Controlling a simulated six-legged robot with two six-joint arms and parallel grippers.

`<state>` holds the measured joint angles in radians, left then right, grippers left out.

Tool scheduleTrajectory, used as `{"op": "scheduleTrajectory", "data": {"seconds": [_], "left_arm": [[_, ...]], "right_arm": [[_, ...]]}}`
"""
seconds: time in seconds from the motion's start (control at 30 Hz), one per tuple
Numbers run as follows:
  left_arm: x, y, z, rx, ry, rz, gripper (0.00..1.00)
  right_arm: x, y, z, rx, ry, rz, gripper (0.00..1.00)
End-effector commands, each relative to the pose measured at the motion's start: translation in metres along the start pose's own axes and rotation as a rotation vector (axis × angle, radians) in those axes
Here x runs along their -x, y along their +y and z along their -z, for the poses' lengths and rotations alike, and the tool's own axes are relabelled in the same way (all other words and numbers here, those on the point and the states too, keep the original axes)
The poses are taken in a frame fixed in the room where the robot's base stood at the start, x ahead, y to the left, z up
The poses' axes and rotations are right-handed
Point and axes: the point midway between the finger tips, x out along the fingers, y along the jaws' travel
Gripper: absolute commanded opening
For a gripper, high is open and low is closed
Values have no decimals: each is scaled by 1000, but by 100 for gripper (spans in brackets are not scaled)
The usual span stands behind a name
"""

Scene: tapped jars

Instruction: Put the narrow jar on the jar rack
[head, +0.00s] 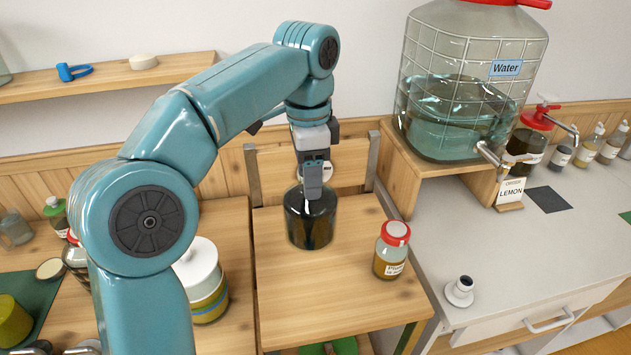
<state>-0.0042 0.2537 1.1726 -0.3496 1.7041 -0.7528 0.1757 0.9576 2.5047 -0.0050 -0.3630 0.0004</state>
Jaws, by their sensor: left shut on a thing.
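My left gripper (313,187) reaches down from above and is shut on the top of a dark glass jar (310,222). The jar is upright over the middle of a wooden stand (345,305); I cannot tell whether its base touches the wood. The gripper hides most of its top. A smaller jar with a red lid and a white label (391,257) stands on the same stand, to the right and nearer. The stand has a wooden back board with metal strips at its sides. I cannot tell for sure that this is the jar rack. My right gripper is not in view.
A large water dispenser (445,115) stands on a wooden riser at the right, its tap over a grey counter (440,250). A white-lidded jar (205,280) stands left of the stand, partly behind my arm. A shelf (110,80) runs along the wall. The stand's front is clear.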

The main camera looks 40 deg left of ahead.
Motion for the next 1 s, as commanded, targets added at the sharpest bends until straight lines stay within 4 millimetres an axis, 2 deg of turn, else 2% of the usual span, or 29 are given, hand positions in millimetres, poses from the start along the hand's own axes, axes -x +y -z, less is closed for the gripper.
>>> {"op": "scheduleTrajectory", "data": {"seconds": [0.03, 0.2, 0.4, 0.67, 0.83, 1.0], "left_arm": [[-15, 1, -2, 2, 2, 0, 0], [-54, 0, -1, 2, 2, 1, 0], [-92, -2, -1, 2, 4, 2, 0], [-112, -4, 0, 2, 4, 3, 0], [-136, -4, 0, 3, 3, 1, 0], [-148, -3, 0, 2, 5, 2, 0]], "right_arm": [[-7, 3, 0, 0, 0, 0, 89], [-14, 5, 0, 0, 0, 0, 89], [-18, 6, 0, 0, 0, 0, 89], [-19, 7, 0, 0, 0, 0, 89], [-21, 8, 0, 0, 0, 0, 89], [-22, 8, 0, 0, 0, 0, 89]]}}
